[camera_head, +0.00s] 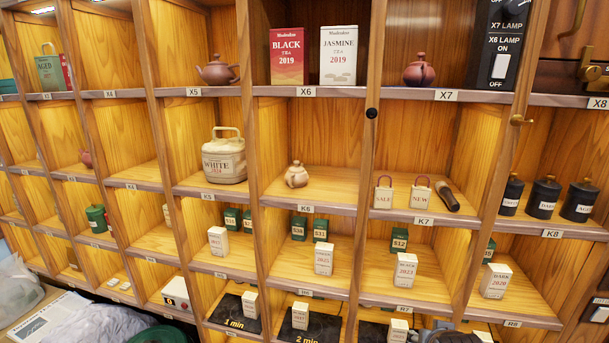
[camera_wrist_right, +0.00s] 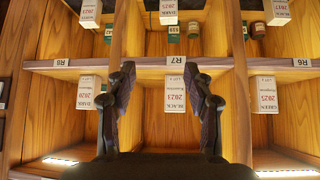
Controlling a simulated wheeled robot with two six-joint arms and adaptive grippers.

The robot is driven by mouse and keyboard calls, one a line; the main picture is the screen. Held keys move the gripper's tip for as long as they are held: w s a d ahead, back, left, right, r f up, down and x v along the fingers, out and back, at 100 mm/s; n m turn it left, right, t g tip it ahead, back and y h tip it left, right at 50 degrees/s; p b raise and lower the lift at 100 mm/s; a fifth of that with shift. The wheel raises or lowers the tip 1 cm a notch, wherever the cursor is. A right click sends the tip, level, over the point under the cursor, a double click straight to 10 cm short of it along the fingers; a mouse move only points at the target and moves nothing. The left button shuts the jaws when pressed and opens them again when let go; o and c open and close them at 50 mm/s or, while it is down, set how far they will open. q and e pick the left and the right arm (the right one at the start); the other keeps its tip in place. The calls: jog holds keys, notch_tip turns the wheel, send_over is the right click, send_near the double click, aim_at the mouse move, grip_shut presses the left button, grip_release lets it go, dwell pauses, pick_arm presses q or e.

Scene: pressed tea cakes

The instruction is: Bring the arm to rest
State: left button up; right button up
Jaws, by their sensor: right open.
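My right gripper (camera_wrist_right: 163,78) is open in the right wrist view, its two dark fingers spread wide with nothing held between them. A white tea box marked BLACK 2021 (camera_wrist_right: 175,95) shows in the gap beyond the fingers, standing on a shelf in this upside-down view. I see no contact between the fingers and the box. A dark grey form (camera_head: 440,332) at the bottom edge of the head view may be part of my right arm; its jaws cannot be made out there. My left gripper is not in view.
A wooden shelf wall fills the head view, with labelled shelf edges (camera_head: 410,212) and upright dividers. White boxes such as one marked 2023 (camera_head: 406,270), green tins (camera_head: 399,239), black canisters (camera_head: 544,197) and teapots (camera_head: 297,175) stand in the compartments. A pale bag (camera_head: 95,322) lies lower left.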

jog(key=s+a+f+n+g+y, duration=0.25)
jog(key=s+f+n+g, duration=0.25)
jog(key=s+f, duration=1.15)
notch_tip(320, 180, down, 24)
jog(key=s+d+b, duration=0.2)
jog(key=s+b, duration=0.1)
jog(key=s+d+f+g+b, duration=0.1)
jog(key=s+f+b, duration=0.2)
jog(key=s+f, duration=1.6)
notch_tip(320, 180, down, 2)
jog(key=shift+s+f+m+g, duration=0.15)
jog(key=shift+s+m+g, duration=0.05)
jog(key=shift+m+g, duration=0.2)
jog(key=shift+d, duration=0.1)
